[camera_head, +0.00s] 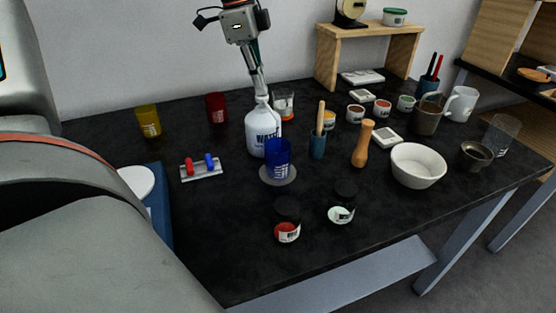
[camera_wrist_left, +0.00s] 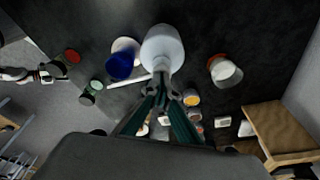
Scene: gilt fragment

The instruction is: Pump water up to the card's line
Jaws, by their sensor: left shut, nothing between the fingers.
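The white water bottle (camera_head: 263,137) stands upright on the black table; its top also shows in the left wrist view (camera_wrist_left: 162,48). My left gripper (camera_head: 261,92) is shut with nothing between its fingers, its tips down at the bottle's pump top. A white spout (camera_wrist_left: 130,81) reaches out beside the blue cup (camera_wrist_left: 119,67). The translucent blue cup (camera_head: 278,160) stands on a grey round coaster (camera_head: 265,179) in front of the bottle. The water level and any card line cannot be made out. My right gripper (camera_wrist_left: 49,74) shows small at the wrist view's left edge.
A small rack (camera_head: 201,174) with a red and a blue piece lies left. Yellow (camera_head: 148,121) and red (camera_head: 216,107) cups stand behind it. Paint pots, a wooden pestle (camera_head: 363,145) and a white bowl (camera_head: 418,166) crowd the right.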

